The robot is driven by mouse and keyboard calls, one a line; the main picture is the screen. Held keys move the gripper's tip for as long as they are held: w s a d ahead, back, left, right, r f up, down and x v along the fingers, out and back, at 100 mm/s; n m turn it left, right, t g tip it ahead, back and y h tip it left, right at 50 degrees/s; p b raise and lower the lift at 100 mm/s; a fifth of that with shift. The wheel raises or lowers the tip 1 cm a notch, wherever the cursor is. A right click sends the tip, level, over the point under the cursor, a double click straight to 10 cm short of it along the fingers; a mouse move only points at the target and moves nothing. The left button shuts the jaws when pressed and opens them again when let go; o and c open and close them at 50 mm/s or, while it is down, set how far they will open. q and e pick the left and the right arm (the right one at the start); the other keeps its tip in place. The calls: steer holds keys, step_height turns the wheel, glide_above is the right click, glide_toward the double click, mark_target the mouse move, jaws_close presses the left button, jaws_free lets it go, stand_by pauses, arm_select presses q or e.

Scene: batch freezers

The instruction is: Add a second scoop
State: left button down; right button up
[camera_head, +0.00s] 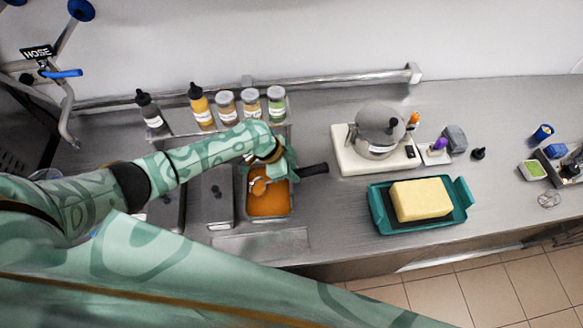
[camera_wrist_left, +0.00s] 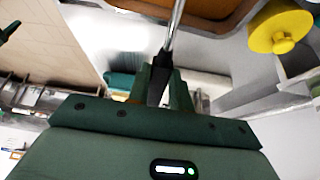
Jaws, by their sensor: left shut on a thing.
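My left gripper (camera_head: 279,168) is over the far part of a metal pan of orange contents (camera_head: 270,206). It is shut on a scoop with a black handle (camera_head: 313,169), which sticks out to the right. The scoop's head (camera_head: 258,186) shows at the orange contents, below the gripper; I cannot tell how full it is. In the left wrist view, the scoop's metal shaft (camera_wrist_left: 175,28) runs up from between the fingers (camera_wrist_left: 164,88) towards the orange pan. My right gripper is not in view.
Lidded metal pans (camera_head: 218,197) stand left of the orange pan. Bottles and jars (camera_head: 226,106) stand behind it. To the right are a grey-domed machine (camera_head: 378,130) and a teal tray (camera_head: 457,214) with a yellow block (camera_head: 421,199). The counter between (camera_head: 335,215) is clear.

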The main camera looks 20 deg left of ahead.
mark_target(307, 170)
arm_select(q)
step_height(307, 170, up, 4)
steer(key=p, duration=0.3)
steer(key=shift+d, duration=0.15)
steer(key=shift+w+d+r+p, duration=0.15)
steer(key=shift+d+r+p, duration=0.15)
steer(key=shift+p, duration=0.2)
steer(key=shift+w+d+f+g+y+p, duration=0.1)
steer(key=shift+w+d+g+y+p, duration=0.15)
steer(key=shift+d+y+p, duration=0.35)
steer(key=shift+d+y, duration=0.2)
steer(key=shift+y, duration=0.3)
steer(key=shift+w+d+f+g+y, duration=0.25)
steer(key=shift+d+g+y, duration=0.2)
steer(key=shift+y, duration=0.25)
steer(key=shift+a, duration=0.15)
